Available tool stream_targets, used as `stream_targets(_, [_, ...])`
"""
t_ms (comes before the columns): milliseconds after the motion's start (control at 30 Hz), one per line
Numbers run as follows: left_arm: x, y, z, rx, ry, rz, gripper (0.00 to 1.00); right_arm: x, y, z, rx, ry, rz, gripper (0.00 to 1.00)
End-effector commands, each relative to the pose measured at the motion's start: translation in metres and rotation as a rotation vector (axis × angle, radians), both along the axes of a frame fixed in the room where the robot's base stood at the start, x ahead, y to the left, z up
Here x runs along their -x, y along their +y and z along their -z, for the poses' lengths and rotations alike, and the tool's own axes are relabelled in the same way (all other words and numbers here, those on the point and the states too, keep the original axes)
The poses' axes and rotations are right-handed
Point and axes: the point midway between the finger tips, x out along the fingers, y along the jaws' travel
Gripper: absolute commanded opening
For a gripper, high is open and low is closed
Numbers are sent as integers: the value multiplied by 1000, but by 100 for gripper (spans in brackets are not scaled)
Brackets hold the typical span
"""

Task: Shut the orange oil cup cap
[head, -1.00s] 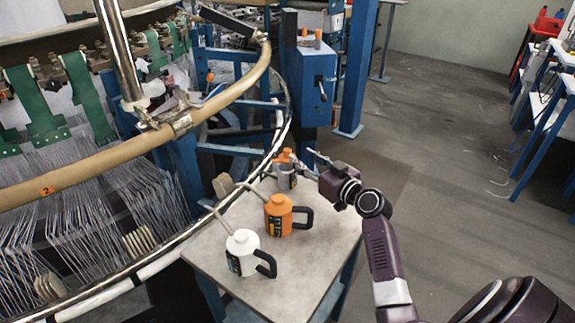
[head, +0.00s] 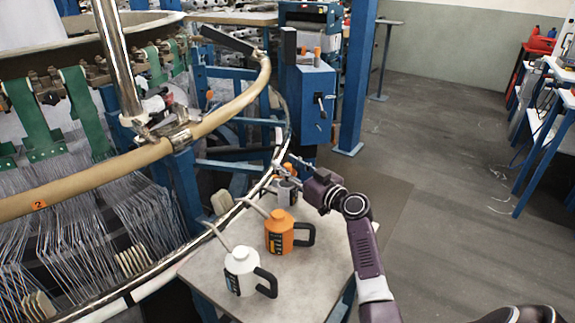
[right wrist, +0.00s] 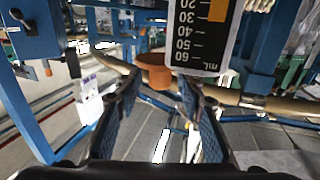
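An orange round cap (right wrist: 155,74) shows between the fingertips of my right gripper (right wrist: 158,88) in the right wrist view. The gripper is open, with a finger on either side; I cannot tell whether either touches the cap. A panel marked in mL (right wrist: 203,35) stands just right of it. In the head view my right gripper (head: 295,167) is at the far end of the small table, beside and partly over a grey can with an orange top (head: 288,190). The fingers partly hide that top, and I cannot tell how its cap sits. My left gripper is out of view.
An orange can (head: 279,235) and a white can (head: 240,272), each with a black handle and spout, stand nearer on the grey table (head: 310,282). The loom's curved rail (head: 225,112) is at left. A blue box (head: 309,100) stands behind.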

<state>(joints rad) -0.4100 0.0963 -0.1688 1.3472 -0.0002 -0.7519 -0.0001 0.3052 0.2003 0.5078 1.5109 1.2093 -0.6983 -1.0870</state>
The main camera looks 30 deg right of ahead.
Motion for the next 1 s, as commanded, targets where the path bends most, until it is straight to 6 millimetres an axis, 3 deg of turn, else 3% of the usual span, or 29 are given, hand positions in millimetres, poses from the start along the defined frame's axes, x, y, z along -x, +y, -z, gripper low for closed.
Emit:
stream_targets(267, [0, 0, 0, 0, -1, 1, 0, -1, 0, 0, 0, 0, 0, 34])
stream_targets(600, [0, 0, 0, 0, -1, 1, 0, -1, 0, 0, 0, 0, 0, 0])
stream_targets(867, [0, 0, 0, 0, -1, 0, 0, -1, 1, 0, 0, 0, 0, 0])
stream_targets(1000, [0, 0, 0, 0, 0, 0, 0, -10, 14, 2, -2, 4, 0, 0])
